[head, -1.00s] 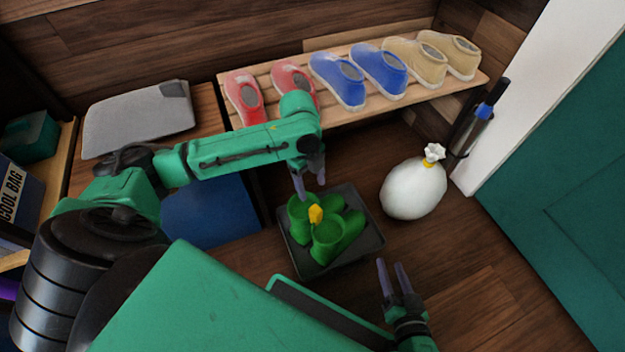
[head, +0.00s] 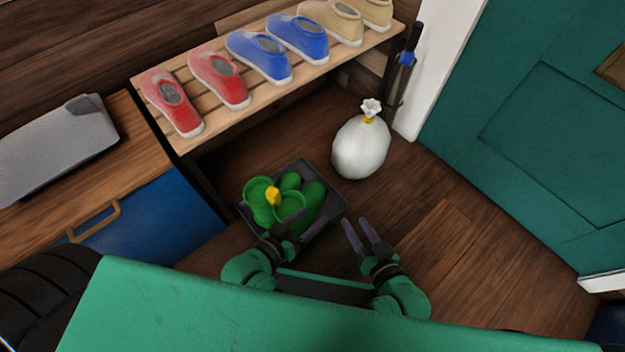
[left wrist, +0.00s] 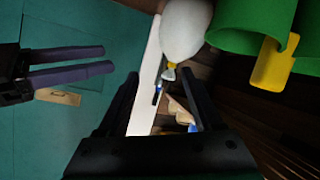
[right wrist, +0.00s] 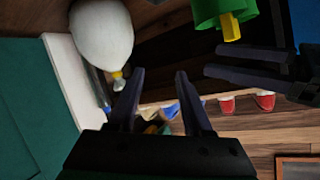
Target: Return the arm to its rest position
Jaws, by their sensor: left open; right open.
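My left gripper (head: 290,228) is open and empty. In the head view it is just in front of a dark tray (head: 333,203) and overlaps the tray's near edge. My right gripper (head: 361,234) is open and empty, to the right of the left one, over the floor. Both arms are drawn in close to my body. In the left wrist view my left fingers (left wrist: 165,95) stand apart with nothing between them, and the right gripper (left wrist: 100,60) shows at the left. In the right wrist view my right fingers (right wrist: 157,90) are also apart.
A slatted rack (head: 180,140) holds red, blue and tan shoes. A blue-fronted cabinet (head: 150,225) is left, a teal door (head: 540,130) right.

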